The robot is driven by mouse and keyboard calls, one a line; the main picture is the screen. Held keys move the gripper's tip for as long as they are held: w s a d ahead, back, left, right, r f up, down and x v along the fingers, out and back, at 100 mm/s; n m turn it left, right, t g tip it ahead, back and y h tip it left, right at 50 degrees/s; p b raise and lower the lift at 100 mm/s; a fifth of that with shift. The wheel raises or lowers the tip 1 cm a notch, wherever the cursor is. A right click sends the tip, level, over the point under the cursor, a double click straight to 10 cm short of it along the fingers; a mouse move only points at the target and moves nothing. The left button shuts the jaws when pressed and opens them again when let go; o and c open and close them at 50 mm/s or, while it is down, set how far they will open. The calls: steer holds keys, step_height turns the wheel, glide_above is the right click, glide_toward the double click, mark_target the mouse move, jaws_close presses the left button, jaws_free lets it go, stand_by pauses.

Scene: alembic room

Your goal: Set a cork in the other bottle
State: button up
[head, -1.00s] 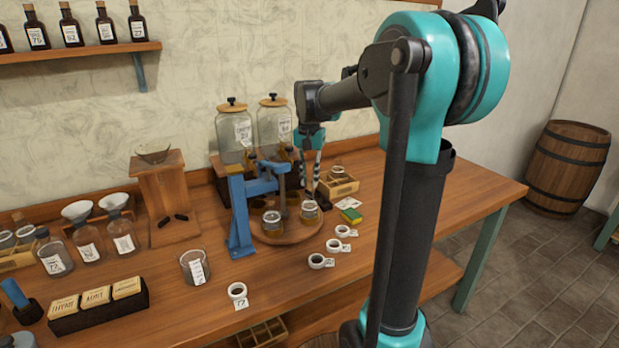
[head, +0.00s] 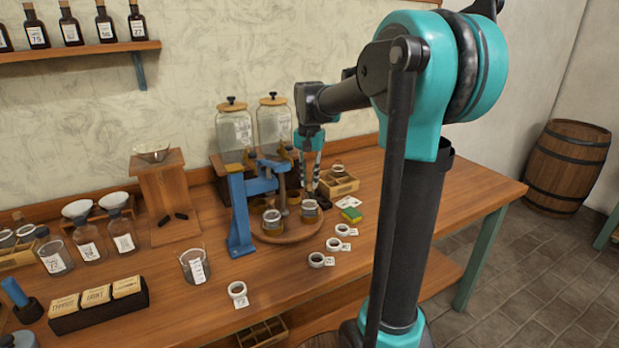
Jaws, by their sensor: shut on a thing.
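Two small glass bottles stand on the round wooden turntable (head: 288,238) in the head view: the left bottle (head: 272,219) and the right bottle (head: 309,210). Their mouths are too small to tell whether a cork sits in either. My gripper (head: 310,187) points down just above and behind the right bottle. Its fingers are shut on a small brownish thing that looks like a cork, largely hidden between the fingertips. I cannot tell whether it touches the bottle.
A blue press (head: 239,215) stands left of the turntable. Labelled rings (head: 316,260) lie in front. Two lidded jars (head: 234,130) stand behind.

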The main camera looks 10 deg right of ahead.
mark_target(310, 182)
steer(key=shift+f, duration=0.65)
stand_by(1.1)
steer(key=o, duration=0.7)
steer(key=shift+o, duration=0.7)
steer(key=o, duration=0.3)
steer(key=shift+r, duration=3.5)
